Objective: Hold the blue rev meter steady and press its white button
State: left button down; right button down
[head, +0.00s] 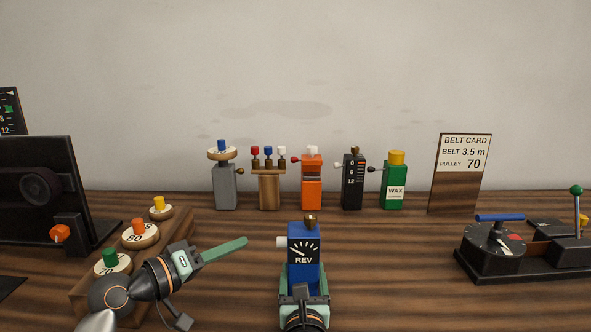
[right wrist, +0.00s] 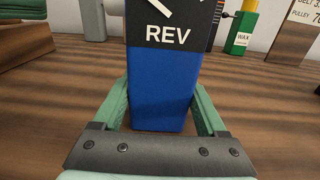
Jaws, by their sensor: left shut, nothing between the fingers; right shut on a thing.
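The blue rev meter (head: 304,262) stands upright on the wooden table, with a dial marked REV, a brown knob on top and a white button (head: 282,242) on its left side. My right gripper (head: 304,278) is shut on the meter's lower body; the right wrist view shows the meter (right wrist: 160,90) between its two green fingers (right wrist: 162,108). My left gripper (head: 244,242) is shut and empty, its green fingertips pointing right, a short way left of the white button and apart from it.
A wooden rack (head: 88,292) with numbered pulleys lies under and behind my left arm. A black machine (head: 38,190) stands at left. Several devices, including an orange one (head: 312,190) and a green wax bottle (head: 394,185), line the back. A belt card (head: 459,170) and black lever device (head: 520,255) are at right.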

jog(key=shift+d+f, duration=0.1)
jog(key=shift+f, duration=0.05)
jog(key=shift+c, duration=0.6)
grip_release()
jog(key=shift+o, duration=0.6)
